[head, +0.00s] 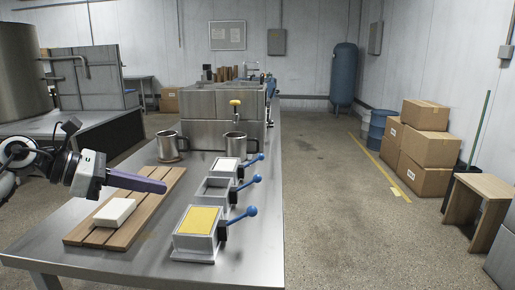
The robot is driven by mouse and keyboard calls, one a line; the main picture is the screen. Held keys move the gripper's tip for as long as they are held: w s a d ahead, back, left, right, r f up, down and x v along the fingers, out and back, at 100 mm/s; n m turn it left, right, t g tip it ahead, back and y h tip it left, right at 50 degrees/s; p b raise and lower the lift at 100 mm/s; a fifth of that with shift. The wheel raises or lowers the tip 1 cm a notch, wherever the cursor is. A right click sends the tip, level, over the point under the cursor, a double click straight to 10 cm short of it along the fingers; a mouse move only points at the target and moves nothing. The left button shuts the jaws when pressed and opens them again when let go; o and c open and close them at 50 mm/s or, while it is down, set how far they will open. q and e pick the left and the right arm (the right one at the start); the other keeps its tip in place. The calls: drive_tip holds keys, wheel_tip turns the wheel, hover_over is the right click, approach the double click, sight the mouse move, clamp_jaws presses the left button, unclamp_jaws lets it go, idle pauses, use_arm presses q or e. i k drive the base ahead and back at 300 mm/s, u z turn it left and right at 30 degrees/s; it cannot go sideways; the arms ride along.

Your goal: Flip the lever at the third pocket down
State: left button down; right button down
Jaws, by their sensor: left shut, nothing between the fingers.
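Three grey metal pockets stand in a row on the steel table (150,262). The far pocket (222,172) holds something white, the middle pocket (213,195) looks empty, and the near pocket (196,246) holds a yellow slab (199,220). Each has a lever on its right side with a blue ball: far lever (260,157), middle lever (256,179), near lever (251,211). All three levers slant up to the right. My left gripper (164,187) is shut and empty over the wooden board, left of the pockets and apart from them. My right gripper is out of view.
A slatted wooden board (150,205) carries a white block (115,212) below my left gripper. Two metal mugs (168,146) (235,145) stand behind the pockets, before a grey metal box (195,133). The table's right edge is close beyond the levers.

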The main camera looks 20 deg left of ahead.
sight(261, 157)
drive_tip(key=i, duration=0.85)
